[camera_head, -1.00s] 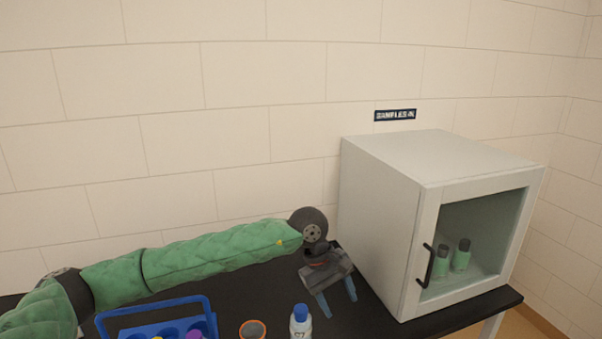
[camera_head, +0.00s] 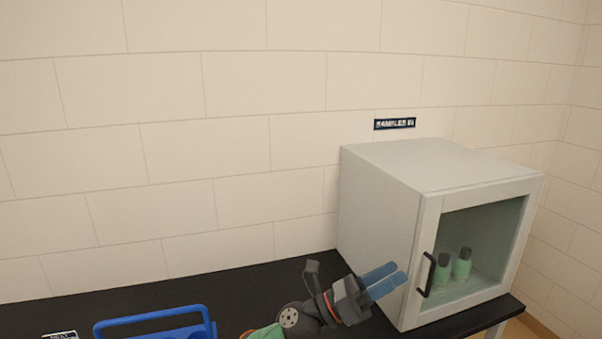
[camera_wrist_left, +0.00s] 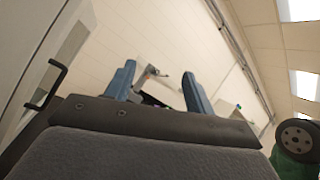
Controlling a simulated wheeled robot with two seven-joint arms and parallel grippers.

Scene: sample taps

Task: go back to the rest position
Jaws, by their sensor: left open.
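My left gripper (camera_head: 385,281) is open and empty in the head view. It is above the black table, just left of the white cabinet, with its blue fingers pointing right toward the cabinet's front edge. In the left wrist view its two blue fingers (camera_wrist_left: 158,88) are spread apart with nothing held between them. My right gripper is not in view.
The white cabinet (camera_head: 378,230) has a glass door, shut, with a dark handle (camera_head: 427,274); two green bottles (camera_head: 462,264) stand inside. A blue carrier (camera_head: 152,322) sits on the black table (camera_head: 250,285) at the lower left. A wall sign (camera_head: 394,124) hangs above.

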